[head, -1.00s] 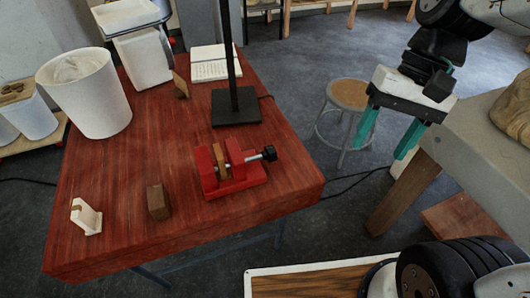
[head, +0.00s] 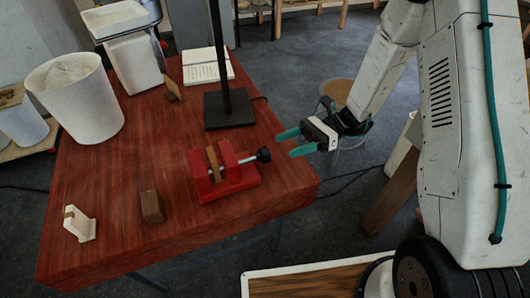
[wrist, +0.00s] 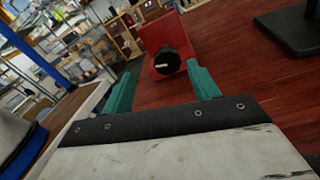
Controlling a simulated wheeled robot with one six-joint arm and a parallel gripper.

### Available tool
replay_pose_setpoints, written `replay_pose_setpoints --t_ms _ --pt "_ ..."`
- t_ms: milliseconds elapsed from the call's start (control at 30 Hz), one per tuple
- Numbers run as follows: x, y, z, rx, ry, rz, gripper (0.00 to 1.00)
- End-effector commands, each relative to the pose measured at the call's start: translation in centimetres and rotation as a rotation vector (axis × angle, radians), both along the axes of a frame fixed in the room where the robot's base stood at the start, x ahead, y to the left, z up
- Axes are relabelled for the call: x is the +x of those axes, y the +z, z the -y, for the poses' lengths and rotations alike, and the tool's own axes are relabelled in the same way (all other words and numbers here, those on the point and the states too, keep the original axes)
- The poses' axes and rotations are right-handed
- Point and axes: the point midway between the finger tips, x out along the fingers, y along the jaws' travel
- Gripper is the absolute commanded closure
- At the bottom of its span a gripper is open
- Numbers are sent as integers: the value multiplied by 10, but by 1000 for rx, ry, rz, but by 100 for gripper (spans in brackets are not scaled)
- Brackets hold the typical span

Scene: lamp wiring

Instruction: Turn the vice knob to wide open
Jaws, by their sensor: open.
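The red vice (head: 222,178) sits on the red wooden table near its right front edge. A brown piece (head: 212,164) stands between its jaws. Its black knob (head: 263,154) sticks out on a metal shaft to the right. In the wrist view the knob (wrist: 167,62) faces me with a pale mark on its end, with the vice body (wrist: 163,35) behind it. My gripper (head: 290,143) is open and empty, its teal fingers pointing left toward the knob, a short gap away. In the wrist view my gripper (wrist: 163,88) has its fingers on either side of the knob's line.
A black stand (head: 228,108) with a tall pole rises behind the vice. A wooden block (head: 152,207) and a small white holder (head: 79,224) stand to the left.

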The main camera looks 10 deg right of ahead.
Motion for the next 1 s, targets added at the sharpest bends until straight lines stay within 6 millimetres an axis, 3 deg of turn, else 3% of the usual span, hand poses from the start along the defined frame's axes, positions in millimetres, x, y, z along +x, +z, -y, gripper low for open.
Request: replay_pose_setpoints --t_ms 167,633,1000 --pt "4 -13 -5 20 -33 -46 40" --pt "-14 -13 -68 20 -32 -46 40" --pt "-16 -13 -76 19 -34 -46 40"
